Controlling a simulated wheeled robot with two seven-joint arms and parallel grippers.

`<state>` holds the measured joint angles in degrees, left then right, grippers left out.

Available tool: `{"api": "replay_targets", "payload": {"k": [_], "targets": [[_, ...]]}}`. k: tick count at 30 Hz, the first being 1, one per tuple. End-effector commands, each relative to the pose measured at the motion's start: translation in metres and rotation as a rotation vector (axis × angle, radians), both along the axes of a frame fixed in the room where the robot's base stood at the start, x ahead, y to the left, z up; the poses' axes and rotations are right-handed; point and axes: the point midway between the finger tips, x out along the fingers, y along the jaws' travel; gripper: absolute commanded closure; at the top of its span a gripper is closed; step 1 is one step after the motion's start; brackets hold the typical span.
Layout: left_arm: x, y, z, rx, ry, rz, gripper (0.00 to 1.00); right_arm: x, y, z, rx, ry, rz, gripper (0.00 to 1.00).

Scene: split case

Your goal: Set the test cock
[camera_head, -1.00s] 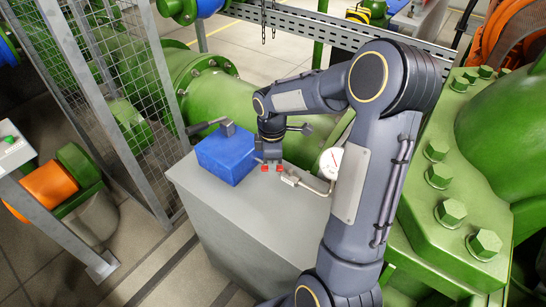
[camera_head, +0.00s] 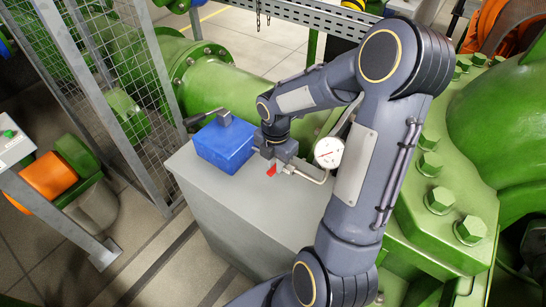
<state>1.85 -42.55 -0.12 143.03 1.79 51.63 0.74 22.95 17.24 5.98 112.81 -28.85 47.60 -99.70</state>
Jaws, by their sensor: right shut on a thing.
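My right gripper (camera_head: 273,165) is down over the grey cabinet top, beside the blue box. It is shut at the small metal test cock (camera_head: 291,169), whose handle is mostly hidden by the fingers. A small red piece shows at the fingertips; I cannot tell whether it is finger pad or handle. A thin pipe (camera_head: 314,179) runs from the cock to a round white dial gauge (camera_head: 328,152) on the right. The gauge's needle is too small to read. My left gripper is not in view.
The blue box (camera_head: 226,146), with a grey lever on top, stands left of my gripper on the grey cabinet (camera_head: 235,205). A mesh fence (camera_head: 120,95) is at left, a large green pipe (camera_head: 215,85) behind, and a bolted green flange (camera_head: 435,210) at right.

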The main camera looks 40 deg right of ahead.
Motion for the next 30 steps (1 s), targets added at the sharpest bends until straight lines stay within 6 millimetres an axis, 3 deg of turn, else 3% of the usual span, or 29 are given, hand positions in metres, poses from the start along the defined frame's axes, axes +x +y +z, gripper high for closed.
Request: {"api": "replay_targets", "payload": {"k": [23,24,28,30], "targets": [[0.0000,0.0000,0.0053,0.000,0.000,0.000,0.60,-0.0042,-0.0018,0.0008,-0.002,-0.002,0.098,1.00],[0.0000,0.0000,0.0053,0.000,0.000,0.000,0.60,-0.0042,-0.0018,0.0008,-0.002,-0.002,0.097,0.77],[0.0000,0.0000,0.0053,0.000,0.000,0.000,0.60,-0.0044,-0.0017,0.0006,-0.001,-0.001,0.096,0.60],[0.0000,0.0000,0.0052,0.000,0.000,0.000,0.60,-0.0045,-0.0016,0.0005,-0.001,-0.001,0.096,0.60]]}}
